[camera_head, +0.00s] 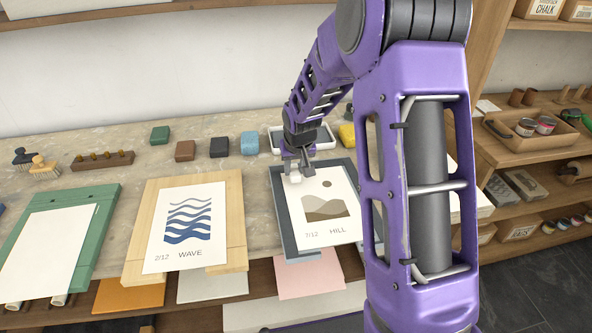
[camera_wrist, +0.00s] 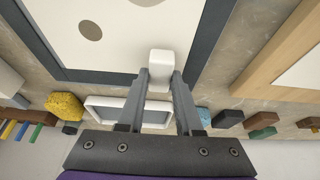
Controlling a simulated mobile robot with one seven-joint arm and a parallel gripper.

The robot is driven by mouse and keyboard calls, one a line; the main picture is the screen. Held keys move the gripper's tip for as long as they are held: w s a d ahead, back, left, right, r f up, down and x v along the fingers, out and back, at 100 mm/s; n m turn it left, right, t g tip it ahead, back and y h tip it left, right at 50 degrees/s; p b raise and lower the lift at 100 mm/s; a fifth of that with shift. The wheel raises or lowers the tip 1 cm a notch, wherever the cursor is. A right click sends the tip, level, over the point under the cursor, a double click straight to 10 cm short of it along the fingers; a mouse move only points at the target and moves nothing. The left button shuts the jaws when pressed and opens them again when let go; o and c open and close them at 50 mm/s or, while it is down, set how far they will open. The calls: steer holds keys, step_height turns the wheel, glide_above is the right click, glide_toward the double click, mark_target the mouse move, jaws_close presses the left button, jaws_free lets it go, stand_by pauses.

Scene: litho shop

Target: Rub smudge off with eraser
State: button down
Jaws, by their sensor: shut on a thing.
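My gripper (camera_head: 298,169) is shut on a small white eraser (camera_head: 296,178), seen also in the wrist view (camera_wrist: 160,62). It is over the upper left corner of the HILL print (camera_head: 318,228), which lies on a blue-grey board (camera_head: 279,212). The print shows brown hills, the marking 7/12 and a brown round spot (camera_head: 327,184); the spot shows in the wrist view (camera_wrist: 90,30). I cannot make out a separate smudge. Whether the eraser touches the paper I cannot tell. My arm hides the print's right side in the head view.
The WAVE print (camera_head: 190,218) on a wooden board and a blank sheet (camera_head: 50,250) on a green board lie to the left. A white tray (camera_wrist: 97,116), a yellow sponge (camera_head: 347,133) and several coloured blocks stand behind. Shelves stand at the right.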

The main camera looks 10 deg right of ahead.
steer(key=shift+d+r, duration=0.25)
steer(key=shift+r, duration=0.75)
steer(key=shift+r+p, duration=1.15)
steer(key=shift+r, duration=1.4)
